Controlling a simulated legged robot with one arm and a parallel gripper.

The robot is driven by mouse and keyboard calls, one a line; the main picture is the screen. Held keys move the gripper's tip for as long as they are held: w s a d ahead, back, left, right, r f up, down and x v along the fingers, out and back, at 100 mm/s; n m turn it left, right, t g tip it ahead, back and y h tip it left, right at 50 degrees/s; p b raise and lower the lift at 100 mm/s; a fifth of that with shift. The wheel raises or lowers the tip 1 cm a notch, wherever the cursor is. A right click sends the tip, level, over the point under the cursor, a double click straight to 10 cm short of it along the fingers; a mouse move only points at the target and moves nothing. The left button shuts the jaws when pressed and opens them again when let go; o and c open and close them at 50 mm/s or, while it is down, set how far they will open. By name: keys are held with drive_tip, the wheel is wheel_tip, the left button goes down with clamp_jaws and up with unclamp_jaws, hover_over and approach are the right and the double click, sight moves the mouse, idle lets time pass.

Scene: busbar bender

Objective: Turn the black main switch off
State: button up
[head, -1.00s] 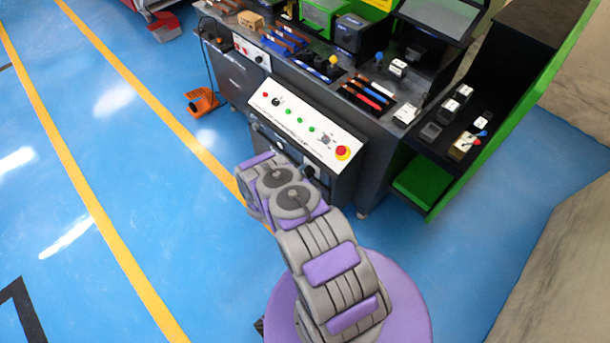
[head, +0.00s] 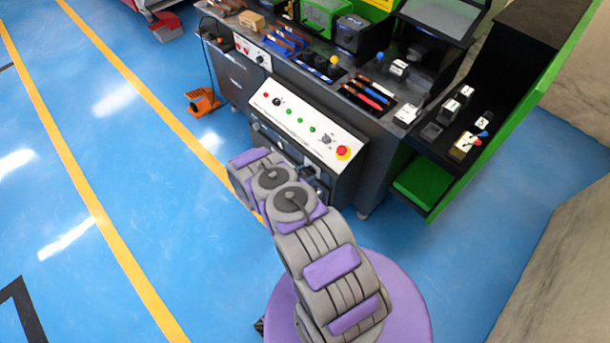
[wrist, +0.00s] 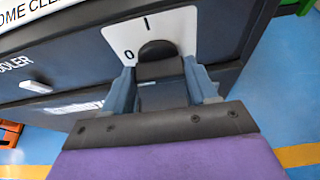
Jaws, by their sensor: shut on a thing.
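The black main switch (wrist: 157,50) shows in the wrist view as a dark knob on a white plate (wrist: 186,24). The plate carries an O mark at the knob's left and an I mark above it. My gripper (wrist: 164,88) is shut on the knob, with one blue-grey finger on each side of it. The gripper hides the lower part of the knob, so I cannot tell exactly which mark it points to. In the head view my own arm reaches to the front of the dark machine cabinet (head: 352,190) and the switch is not clear there.
Above the arm is a sloped white control panel (head: 296,118) with several buttons and a red emergency stop (head: 343,152). An orange foot pedal (head: 202,102) lies on the floor at left. A green-edged shelf unit (head: 424,187) stands at right.

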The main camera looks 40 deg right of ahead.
drive_tip(key=shift+a+f, duration=0.1)
idle(0.3)
drive_tip(key=o, duration=0.8)
drive_tip(key=p+v, duration=0.2)
drive_tip(key=v, duration=0.6)
drive_tip(key=p+v, duration=0.2)
drive_tip(key=v, duration=0.7)
drive_tip(key=shift+w+a+r, duration=0.2)
